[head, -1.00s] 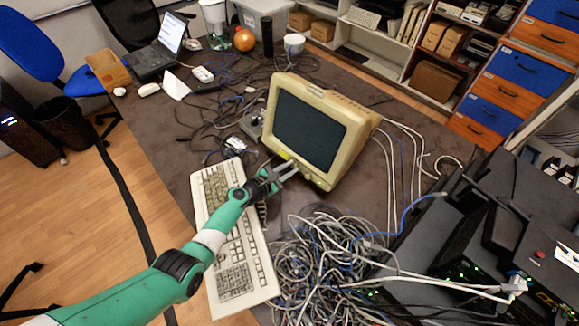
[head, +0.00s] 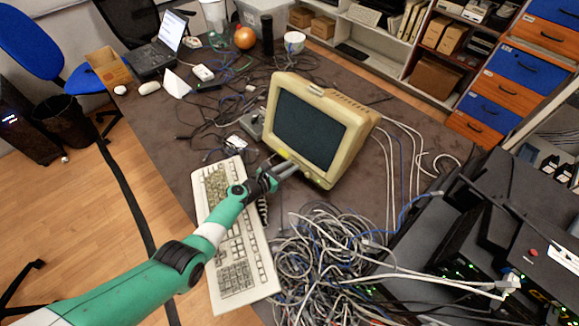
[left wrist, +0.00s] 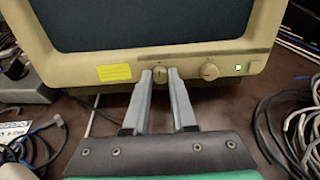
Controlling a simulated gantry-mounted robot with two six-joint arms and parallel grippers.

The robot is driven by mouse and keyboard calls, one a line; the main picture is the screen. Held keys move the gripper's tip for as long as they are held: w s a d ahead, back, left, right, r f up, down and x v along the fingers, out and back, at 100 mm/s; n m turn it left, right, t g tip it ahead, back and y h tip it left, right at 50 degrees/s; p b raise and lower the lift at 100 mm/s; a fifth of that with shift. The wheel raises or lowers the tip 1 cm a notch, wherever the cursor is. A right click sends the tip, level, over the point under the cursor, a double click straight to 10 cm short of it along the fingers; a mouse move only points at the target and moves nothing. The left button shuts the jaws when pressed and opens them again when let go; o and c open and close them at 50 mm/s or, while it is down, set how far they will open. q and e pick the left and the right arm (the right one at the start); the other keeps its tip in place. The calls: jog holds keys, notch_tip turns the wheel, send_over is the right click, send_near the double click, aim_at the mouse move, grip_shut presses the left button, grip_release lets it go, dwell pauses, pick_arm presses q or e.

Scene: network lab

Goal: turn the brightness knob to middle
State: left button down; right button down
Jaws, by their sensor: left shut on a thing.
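The beige CRT monitor (head: 347,130) stands on the dark table, its dark screen facing my left arm. In the left wrist view, two round knobs sit on its lower bezel. My left gripper (left wrist: 166,76) is closed around the left knob (left wrist: 160,71), with one finger on each side of it. The right knob (left wrist: 209,71) is free, just right of the fingers. A yellow label (left wrist: 114,73) is left of the gripped knob, its print too small to read. In the head view, my left gripper (head: 285,168) reaches the bezel and hides the knob. My right gripper is not in view.
A beige keyboard (head: 247,268) lies under my left forearm. A tangled heap of cables (head: 325,255) lies in front of the monitor. Black network equipment (head: 480,245) with cables stands at the right. A small lit square (left wrist: 237,68) is right of the knobs.

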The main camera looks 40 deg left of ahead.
pick_arm(q)
jog(key=shift+r, duration=0.1)
jog(key=c, duration=0.7)
grip_release()
jog(key=p+v, duration=0.4)
jog(key=shift+r, duration=0.35)
jog(key=p, duration=0.4)
send_near(293, 163)
jog(key=s, duration=0.3)
jog(key=shift+s+r, duration=0.1)
jog(key=shift+s, duration=0.1)
